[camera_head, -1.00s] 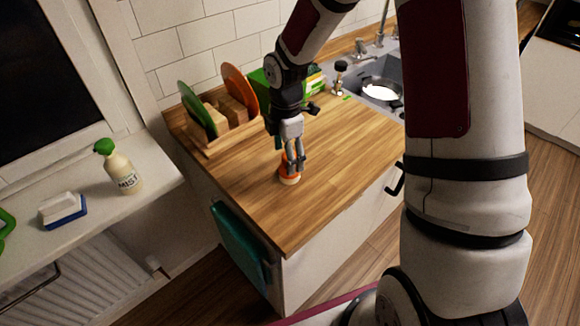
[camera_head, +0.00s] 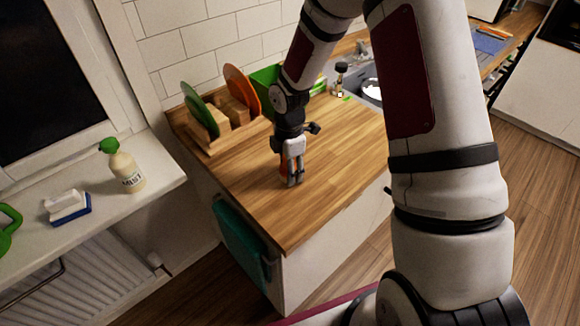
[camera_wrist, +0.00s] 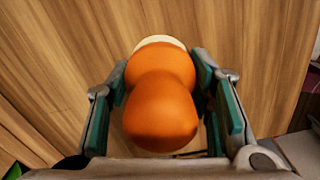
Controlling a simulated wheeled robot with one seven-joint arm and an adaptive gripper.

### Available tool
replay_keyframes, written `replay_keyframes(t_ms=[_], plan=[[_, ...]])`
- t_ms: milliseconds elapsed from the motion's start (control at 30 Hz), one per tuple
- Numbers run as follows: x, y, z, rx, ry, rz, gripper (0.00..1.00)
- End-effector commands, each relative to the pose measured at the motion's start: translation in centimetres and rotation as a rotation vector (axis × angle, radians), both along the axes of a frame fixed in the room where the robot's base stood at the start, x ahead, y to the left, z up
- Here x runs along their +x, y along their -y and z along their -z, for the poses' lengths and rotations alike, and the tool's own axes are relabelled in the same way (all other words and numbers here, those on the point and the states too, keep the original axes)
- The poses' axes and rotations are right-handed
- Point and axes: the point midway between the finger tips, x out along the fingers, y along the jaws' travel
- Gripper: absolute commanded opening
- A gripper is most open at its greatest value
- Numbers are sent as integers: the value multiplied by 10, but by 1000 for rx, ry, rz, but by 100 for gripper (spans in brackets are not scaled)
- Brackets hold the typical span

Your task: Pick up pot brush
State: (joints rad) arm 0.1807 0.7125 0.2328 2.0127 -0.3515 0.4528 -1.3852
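The pot brush (camera_wrist: 160,105) is orange with a rounded knob and a pale base, and stands upright on the wooden counter. In the head view a bit of its orange body (camera_head: 284,171) shows beside my gripper (camera_head: 294,183), which hides most of it. My gripper points down over the brush. In the wrist view its two green-padded fingers stand on either side of the orange body, very near it, with a narrow gap visible on the right. The fingers are apart, and I see no clear grip on the brush.
A wooden rack with a green board (camera_head: 201,110) and an orange board (camera_head: 241,89) stands behind, near a green box (camera_head: 264,75). The sink (camera_head: 364,82) is farther right. A spray bottle (camera_head: 122,169) and a blue-white scrub brush (camera_head: 68,207) are on the left sill. The front counter is clear.

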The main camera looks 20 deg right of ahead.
Motion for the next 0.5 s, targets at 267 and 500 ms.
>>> replay_keyframes(t_ms=[267, 500], plan=[[0, 0, 0, 0, -1, 0, 13], [1, 0, -6, 0, 2, 0, 13]])
